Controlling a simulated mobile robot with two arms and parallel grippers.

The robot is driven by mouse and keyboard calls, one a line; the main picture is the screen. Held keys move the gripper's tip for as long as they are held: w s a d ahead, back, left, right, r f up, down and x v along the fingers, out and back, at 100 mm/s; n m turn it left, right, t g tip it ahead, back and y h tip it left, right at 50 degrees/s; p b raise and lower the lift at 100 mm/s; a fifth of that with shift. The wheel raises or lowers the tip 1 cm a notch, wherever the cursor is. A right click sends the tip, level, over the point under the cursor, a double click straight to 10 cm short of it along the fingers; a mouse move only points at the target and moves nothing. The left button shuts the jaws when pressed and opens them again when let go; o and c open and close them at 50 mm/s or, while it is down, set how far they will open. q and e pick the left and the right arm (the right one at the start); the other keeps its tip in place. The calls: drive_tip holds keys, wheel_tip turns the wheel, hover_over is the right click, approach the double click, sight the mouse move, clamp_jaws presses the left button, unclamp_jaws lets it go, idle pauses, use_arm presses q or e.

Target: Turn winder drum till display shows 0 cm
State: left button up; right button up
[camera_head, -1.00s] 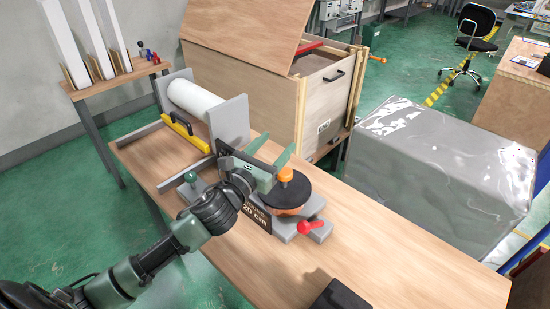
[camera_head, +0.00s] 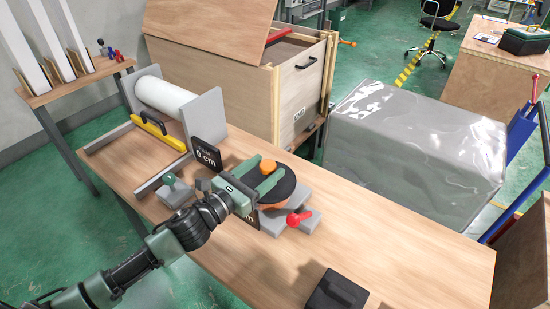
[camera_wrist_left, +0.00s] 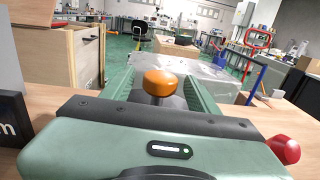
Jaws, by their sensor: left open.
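The winder is a grey base with a dark round drum (camera_head: 285,190) that has an orange crank knob (camera_head: 267,166) on top. A red-knobbed lever (camera_head: 298,217) sits at the base's right. A black display (camera_head: 207,156) behind the gripper reads 0 cm as far as it shows. A second dark plate (camera_head: 248,218) at the front is mostly hidden by my gripper; only an "m" shows. My left gripper (camera_head: 268,180) is open over the drum. In the left wrist view the orange knob (camera_wrist_left: 159,82) stands between its two green fingers; contact cannot be told. My right gripper is not in view.
A black block (camera_head: 337,291) is at the front edge. A wooden crate (camera_head: 235,85) and a grey wrapped block (camera_head: 415,145) stand behind. The table's right part is clear.

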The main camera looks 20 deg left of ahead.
sight(273, 163)
use_arm(q)
drive_tip(key=shift+p+x, duration=0.4)
drive_tip(key=shift+x, duration=1.8)
clamp_jaws()
